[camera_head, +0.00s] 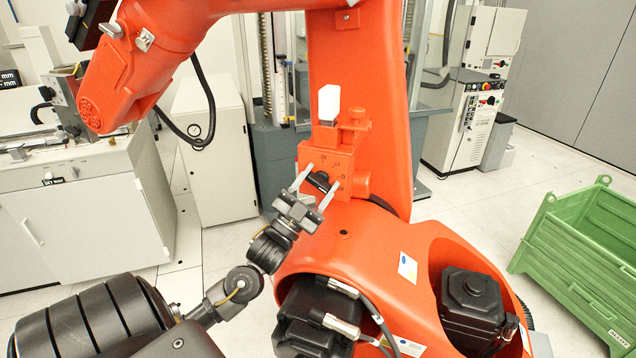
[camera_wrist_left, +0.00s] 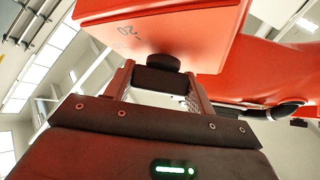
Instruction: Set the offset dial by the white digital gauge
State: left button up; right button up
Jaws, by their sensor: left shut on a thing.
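A black offset dial (camera_head: 318,181) sits on the front of an orange block, ringed by small printed marks. My left gripper (camera_head: 323,175) has one finger on each side of it. In the left wrist view the fingers close on the black dial (camera_wrist_left: 160,76) below the block's edge, beside a printed "-20". The dial's pointer and exact setting cannot be read. A bright white box (camera_head: 329,104) stands on top of the block; its face is washed out, with no readable number. Black readouts marked "mm" (camera_head: 10,78) show at the left edge. My right gripper is out of view.
The large orange robot arm (camera_head: 345,45) rises behind the block and reaches over to the left. Its base has black motors and cables close to my left arm. A green crate (camera_head: 585,245) stands at the right, with open floor beside it.

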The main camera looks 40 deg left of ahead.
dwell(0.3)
pick_arm(q)
jog(key=o, duration=1)
jog(key=b+v, duration=0.5)
jog(key=v, duration=0.5)
jog(key=shift+s+f, duration=0.2)
jog(key=shift+s, duration=0.15)
jog(key=shift+d, duration=0.1)
